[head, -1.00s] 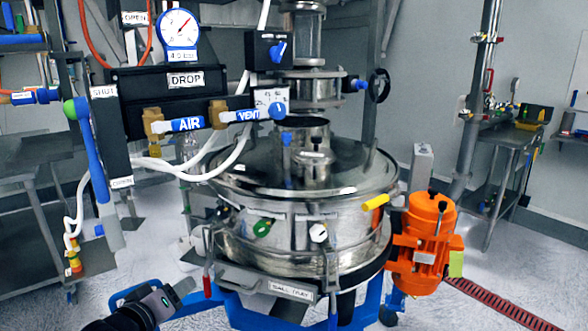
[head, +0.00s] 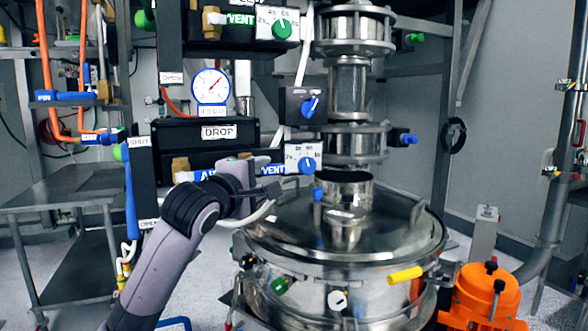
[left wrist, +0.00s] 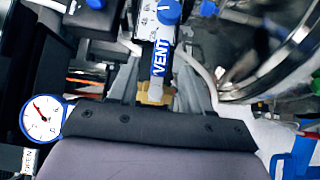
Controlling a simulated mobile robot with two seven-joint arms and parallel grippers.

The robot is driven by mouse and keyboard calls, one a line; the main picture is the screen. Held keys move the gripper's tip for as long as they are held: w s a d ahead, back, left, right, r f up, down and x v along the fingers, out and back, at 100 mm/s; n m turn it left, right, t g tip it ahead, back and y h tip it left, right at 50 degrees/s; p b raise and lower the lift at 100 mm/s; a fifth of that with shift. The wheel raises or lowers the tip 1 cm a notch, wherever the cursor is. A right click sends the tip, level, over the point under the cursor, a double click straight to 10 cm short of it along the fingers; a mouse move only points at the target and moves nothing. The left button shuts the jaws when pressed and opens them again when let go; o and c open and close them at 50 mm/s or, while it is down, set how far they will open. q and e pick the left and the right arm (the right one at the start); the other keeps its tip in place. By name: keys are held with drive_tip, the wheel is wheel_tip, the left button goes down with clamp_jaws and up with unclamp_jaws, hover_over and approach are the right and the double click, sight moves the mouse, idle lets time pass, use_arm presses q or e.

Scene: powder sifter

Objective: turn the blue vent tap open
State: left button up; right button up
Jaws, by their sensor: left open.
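The blue vent tap is a blue handle lettered VENT on a brass valve body, on the black panel below the DROP box. In the head view its handle (head: 272,169) shows just above my left gripper (head: 268,190), which hides part of the brass body. In the left wrist view the handle (left wrist: 161,58) runs up from the brass body (left wrist: 155,93), towards a white dial plate with a blue knob. My left gripper is open, its fingers to either side of the tap. I cannot tell whether they touch it. My right gripper is not in view.
The blue AIR tap (head: 203,174) is left of my gripper, partly behind my arm. A pressure gauge (head: 210,87) is above. A green VENT tap (head: 240,20) is higher up. The sifter's round steel lid (head: 390,232) is close on the right.

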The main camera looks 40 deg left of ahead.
sight(272, 170)
use_arm(q)
drive_tip(key=shift+p+x, duration=1)
drive_tip(key=shift+x, duration=2.5)
drive_tip(key=shift+s+f, duration=0.1)
clamp_jaws()
